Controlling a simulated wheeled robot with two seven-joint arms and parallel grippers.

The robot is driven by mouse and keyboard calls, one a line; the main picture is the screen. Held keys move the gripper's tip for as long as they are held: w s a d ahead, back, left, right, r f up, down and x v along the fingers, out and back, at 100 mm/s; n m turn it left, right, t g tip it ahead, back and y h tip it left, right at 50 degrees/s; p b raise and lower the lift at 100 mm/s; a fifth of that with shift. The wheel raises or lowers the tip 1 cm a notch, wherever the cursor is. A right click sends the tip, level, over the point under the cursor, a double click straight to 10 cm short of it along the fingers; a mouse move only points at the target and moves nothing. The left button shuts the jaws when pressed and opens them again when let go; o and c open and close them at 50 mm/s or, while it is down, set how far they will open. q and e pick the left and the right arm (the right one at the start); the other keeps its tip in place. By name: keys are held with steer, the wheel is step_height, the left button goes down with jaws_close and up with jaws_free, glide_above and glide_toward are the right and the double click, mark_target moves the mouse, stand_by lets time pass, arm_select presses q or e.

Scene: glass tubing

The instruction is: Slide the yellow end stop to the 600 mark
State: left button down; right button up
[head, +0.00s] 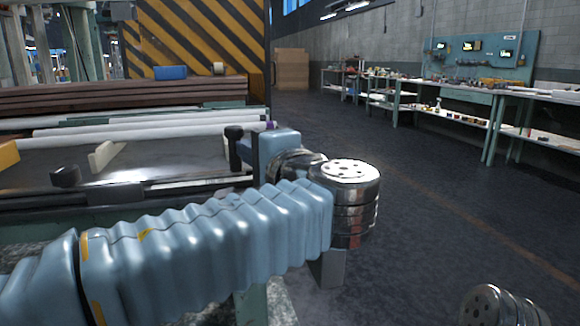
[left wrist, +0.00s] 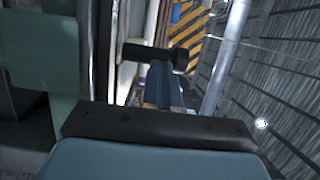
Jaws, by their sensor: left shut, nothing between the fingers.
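A yellow-orange block (head: 8,155), seemingly the yellow end stop, shows only in part at the left edge of the head view, on the machine bed. My left gripper (head: 234,143) is at the right end of the bed, well to the right of the block. It is shut with nothing in it. Its dark and blue parts fill the lower left wrist view (left wrist: 155,127). The end stop does not show in the left wrist view. I can read no scale or 600 mark. My right gripper is out of view.
The dark bed (head: 140,170) carries a cream wedge-like piece (head: 103,156) and a black block (head: 65,177). Pale tubes or rails (head: 140,128) run behind it. Brown boards (head: 120,93) lie further back. Open floor (head: 450,190) lies to the right.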

arm_select(q)
steer(key=a, duration=0.2)
steer(key=s+a+b, duration=0.1)
steer(key=a, duration=0.2)
steer(key=shift+s, duration=0.2)
